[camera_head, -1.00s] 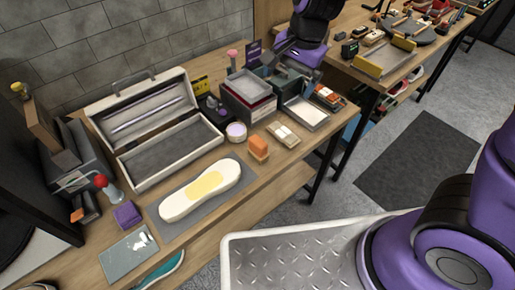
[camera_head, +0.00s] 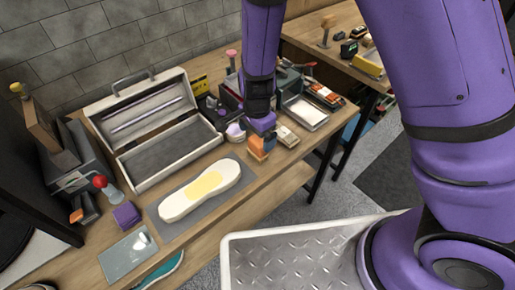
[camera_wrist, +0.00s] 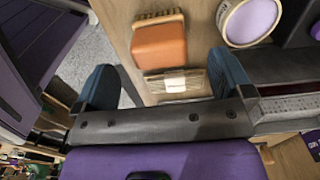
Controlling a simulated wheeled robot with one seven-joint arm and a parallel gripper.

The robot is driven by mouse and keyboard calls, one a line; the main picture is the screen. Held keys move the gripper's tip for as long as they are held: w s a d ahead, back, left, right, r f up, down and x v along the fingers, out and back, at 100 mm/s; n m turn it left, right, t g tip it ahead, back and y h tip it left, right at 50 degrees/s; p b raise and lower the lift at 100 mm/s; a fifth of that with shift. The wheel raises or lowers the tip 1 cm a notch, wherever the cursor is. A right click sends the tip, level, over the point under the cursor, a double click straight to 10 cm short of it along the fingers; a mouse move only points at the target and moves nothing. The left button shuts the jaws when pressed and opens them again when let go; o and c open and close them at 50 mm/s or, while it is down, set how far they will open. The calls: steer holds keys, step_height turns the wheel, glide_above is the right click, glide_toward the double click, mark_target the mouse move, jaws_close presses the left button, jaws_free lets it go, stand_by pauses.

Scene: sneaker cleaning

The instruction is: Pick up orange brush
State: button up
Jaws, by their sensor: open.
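The orange brush (camera_head: 257,147) stands on the wooden workbench, right of the white sole, with an orange block over a tan part. In the wrist view, the orange brush (camera_wrist: 158,46) shows its orange block with a row of tan bristles or wood at its upper edge. My gripper (camera_head: 262,128) is just above and behind the brush in the head view, partly hiding it. In the wrist view, my gripper (camera_wrist: 166,80) is open with blue fingers wide apart. The brush lies beyond the fingertips, within their span, and nothing is held.
A tan-and-white brush-like block (camera_head: 287,136) lies just right of the orange brush. A round white tub with a purple top (camera_head: 235,132) is close on the left. The sole (camera_head: 201,190) lies on a grey mat. An open toolbox (camera_head: 160,125) stands behind.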

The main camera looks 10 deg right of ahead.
mark_target(257, 141)
steer(key=shift+d+f, duration=0.15)
steer(key=shift+f, duration=2.85)
steer(key=c, duration=1)
steer(key=shift+c, duration=0.2)
steer(key=shift+r, duration=0.8)
step_height(257, 141, up, 2)
steer(key=shift+r, duration=0.2)
steer(key=s+a, duration=0.3)
steer(key=s, duration=0.1)
steer(key=s+a, duration=0.3)
steer(key=s, duration=0.1)
steer(key=s+a+r, duration=0.1)
steer(key=s+a, duration=0.2)
steer(key=s, duration=0.2)
